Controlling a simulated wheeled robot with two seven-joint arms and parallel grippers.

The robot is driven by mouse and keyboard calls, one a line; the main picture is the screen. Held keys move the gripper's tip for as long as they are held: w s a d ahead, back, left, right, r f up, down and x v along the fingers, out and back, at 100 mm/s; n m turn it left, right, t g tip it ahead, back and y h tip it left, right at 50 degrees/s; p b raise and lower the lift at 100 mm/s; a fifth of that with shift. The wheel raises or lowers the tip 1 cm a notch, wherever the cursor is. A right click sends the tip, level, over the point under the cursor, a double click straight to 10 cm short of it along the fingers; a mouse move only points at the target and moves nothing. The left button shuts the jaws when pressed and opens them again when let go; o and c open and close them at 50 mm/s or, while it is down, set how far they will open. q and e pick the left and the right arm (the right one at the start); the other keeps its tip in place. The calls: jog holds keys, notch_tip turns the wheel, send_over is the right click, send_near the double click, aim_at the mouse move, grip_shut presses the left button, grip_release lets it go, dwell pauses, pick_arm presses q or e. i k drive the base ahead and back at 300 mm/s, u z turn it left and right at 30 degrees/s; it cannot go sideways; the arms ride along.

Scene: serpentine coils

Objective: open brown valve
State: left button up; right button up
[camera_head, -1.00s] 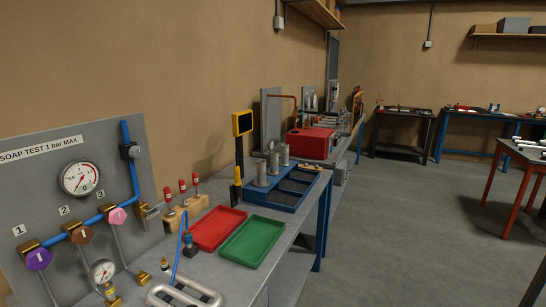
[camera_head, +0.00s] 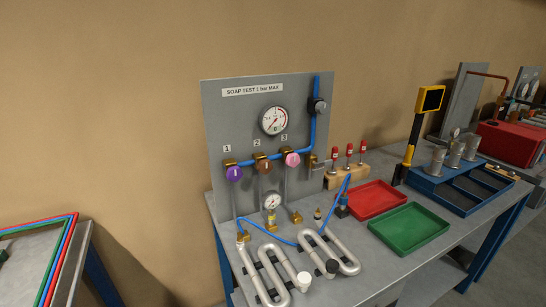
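The brown valve (camera_head: 264,167) is a brown knob on the blue pipe of the grey test panel (camera_head: 225,105), under the label 2. A purple valve (camera_head: 234,174) under label 1 is to its left, and a pink valve (camera_head: 292,160) under label 3 is to its right. A thin grey tube runs down below the brown valve toward a small gauge (camera_head: 272,202). A larger round gauge (camera_head: 274,120) is above the valves. Neither of my grippers shows in the view.
Metal serpentine coils (camera_head: 268,273) lie on the bench in front of the panel, with a blue hose (camera_head: 270,236) running to them. A red tray (camera_head: 374,198), a green tray (camera_head: 409,228) and a wooden block (camera_head: 346,177) with red-topped pieces are to the right.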

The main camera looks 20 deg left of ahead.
aim_at(264, 166)
jog(key=z, duration=2)
jog(key=i, duration=2)
jog(key=u, duration=3)
